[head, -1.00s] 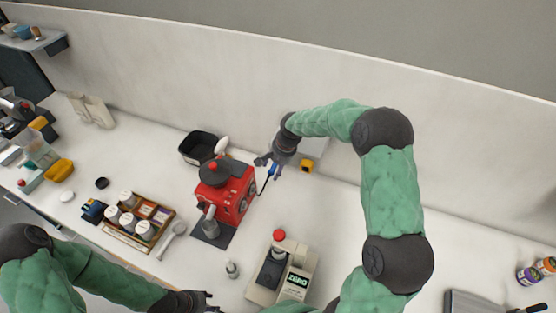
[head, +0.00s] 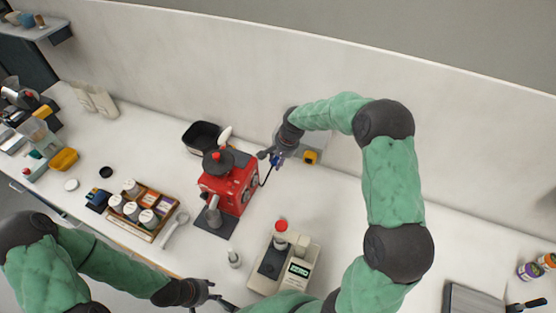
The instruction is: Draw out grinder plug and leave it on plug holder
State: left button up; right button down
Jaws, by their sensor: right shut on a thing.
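The red grinder (head: 229,190) stands on the counter with a dark hopper on top. A dark cord runs from its right side up to a small blue plug (head: 276,161). My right gripper (head: 271,157) is shut on the plug, close behind and right of the grinder, and partly hides it. I cannot tell whether the plug is clear of a socket. A small yellow and black fitting (head: 311,157) sits just right of this gripper by the back wall; I cannot tell if it is the plug holder. My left gripper (head: 218,291) looks open and empty at the front edge.
A black bin (head: 202,136) stands behind the grinder. A scale-like machine (head: 300,270) with a red-capped jar stands in front right. A wooden tray of jars (head: 155,230) lies to the left. The counter right of the grinder is mostly clear.

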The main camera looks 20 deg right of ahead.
jog(key=shift+a, duration=0.1)
dwell(0.3)
jog(key=shift+a+r, duration=0.1)
jog(key=shift+s+a, duration=0.15)
jog(key=shift+s+a, duration=0.15)
jog(key=shift+s, duration=0.05)
jog(key=shift+s+a+b, duration=0.3)
jog(key=shift+s+a, duration=1.1)
jog(key=shift+a, duration=0.15)
jog(key=shift+a, duration=0.1)
jog(key=shift+s+a+b, duration=0.35)
jog(key=shift+s+a, duration=1)
jog(key=shift+a, duration=0.05)
